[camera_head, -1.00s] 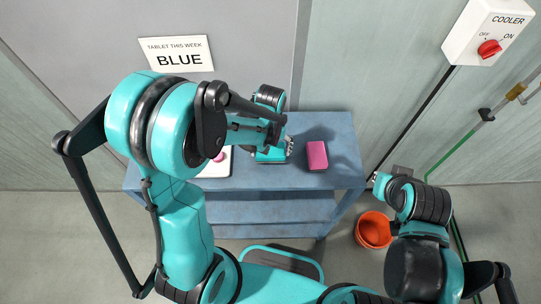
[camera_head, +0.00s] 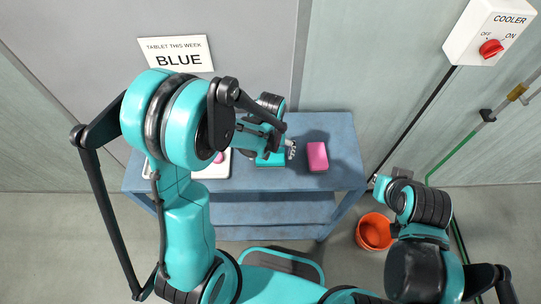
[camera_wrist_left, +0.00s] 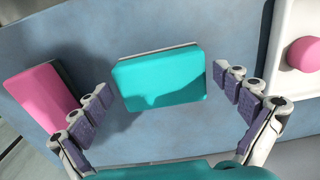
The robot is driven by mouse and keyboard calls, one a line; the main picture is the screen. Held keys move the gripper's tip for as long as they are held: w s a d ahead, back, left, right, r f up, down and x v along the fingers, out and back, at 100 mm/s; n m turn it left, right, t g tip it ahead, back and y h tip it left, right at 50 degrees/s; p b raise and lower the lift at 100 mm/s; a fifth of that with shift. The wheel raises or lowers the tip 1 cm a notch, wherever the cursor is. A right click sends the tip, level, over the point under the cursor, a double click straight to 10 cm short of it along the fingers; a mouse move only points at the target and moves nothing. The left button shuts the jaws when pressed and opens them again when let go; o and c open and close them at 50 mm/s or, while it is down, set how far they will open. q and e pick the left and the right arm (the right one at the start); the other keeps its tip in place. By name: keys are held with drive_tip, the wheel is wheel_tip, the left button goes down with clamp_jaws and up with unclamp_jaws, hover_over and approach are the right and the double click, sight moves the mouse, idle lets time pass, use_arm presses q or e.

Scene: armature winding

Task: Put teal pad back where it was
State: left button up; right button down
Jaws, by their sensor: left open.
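The teal pad (camera_head: 268,161) lies flat on the blue table, between a white tray and a pink pad. In the left wrist view the teal pad (camera_wrist_left: 160,78) sits centrally, with a thin pale edge along its far side and a shadow across it. My left gripper (camera_wrist_left: 162,84) is open, with a finger to each side of the pad and visible gaps to it. In the head view the left gripper (camera_head: 289,150) is over the pad and partly hides it. My right gripper (camera_head: 374,182) is right of the table, too small to tell its state.
The pink pad (camera_head: 317,156) lies right of the teal pad. The white tray (camera_head: 216,170) holding a round pink piece (camera_wrist_left: 304,54) is on the left, partly hidden by my left arm. An orange bucket (camera_head: 374,231) stands on the floor. A sign (camera_head: 176,54) reads BLUE.

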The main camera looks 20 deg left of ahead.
use_arm(q)
wheel_tip(320, 180, up, 11)
drive_tip(key=p, duration=0.3)
drive_tip(key=s+a+r+m+t, duration=0.3)
drive_tip(key=s+a+r+t, duration=0.2)
drive_tip(key=s+r+t, duration=0.2)
drive_tip(key=v, duration=0.4)
drive_tip(key=shift+s+f, duration=0.25)
wheel_tip(320, 180, down, 11)
drive_tip(key=b, duration=1.1)
drive_tip(key=shift+f+b, duration=0.25)
drive_tip(key=shift+b, duration=0.1)
